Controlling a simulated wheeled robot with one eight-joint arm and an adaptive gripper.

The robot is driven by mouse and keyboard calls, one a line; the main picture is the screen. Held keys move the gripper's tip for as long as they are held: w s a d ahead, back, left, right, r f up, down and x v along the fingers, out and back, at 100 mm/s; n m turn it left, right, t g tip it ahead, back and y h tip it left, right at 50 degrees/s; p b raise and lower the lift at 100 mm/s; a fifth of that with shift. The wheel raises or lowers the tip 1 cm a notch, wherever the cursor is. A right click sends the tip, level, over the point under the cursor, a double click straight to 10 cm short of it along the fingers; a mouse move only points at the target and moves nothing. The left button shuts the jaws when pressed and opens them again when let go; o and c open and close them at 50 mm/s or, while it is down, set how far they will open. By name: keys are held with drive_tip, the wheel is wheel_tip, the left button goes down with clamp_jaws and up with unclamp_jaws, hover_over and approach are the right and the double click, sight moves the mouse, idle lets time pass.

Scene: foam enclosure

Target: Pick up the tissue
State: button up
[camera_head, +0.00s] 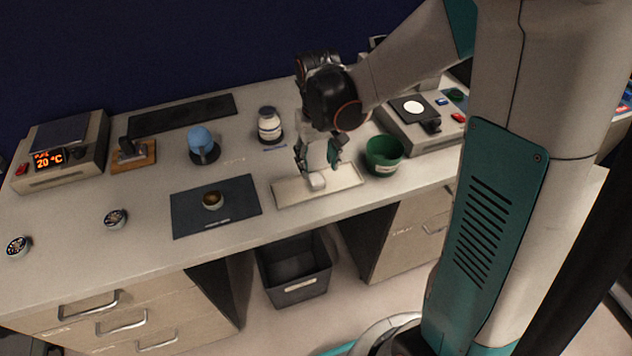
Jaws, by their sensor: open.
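A small white object (317,182), which looks like the tissue, lies on a pale rectangular tray (341,186) at the front right of the bench. My gripper (318,165) points down just above it, with its dark fingers apart. One finger is at the left of the white object and the other is to its upper right. I cannot tell whether either finger touches it. The gripper holds nothing that I can see.
A green bowl (384,154) stands close to the right of my gripper. A white jar (269,126) with a dark lid stands behind left. A dark mat (190,212) with a small brown cup (213,200) lies left. A dark bin (293,268) sits below the bench.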

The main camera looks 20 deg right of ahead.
sight(316, 177)
drive_tip(key=shift+a+f+b, duration=0.15)
drive_tip(key=shift+f+b, duration=1.05)
drive_tip(key=shift+f, duration=1.5)
drive_tip(key=shift+c, duration=0.5)
drive_tip(key=c, duration=0.7)
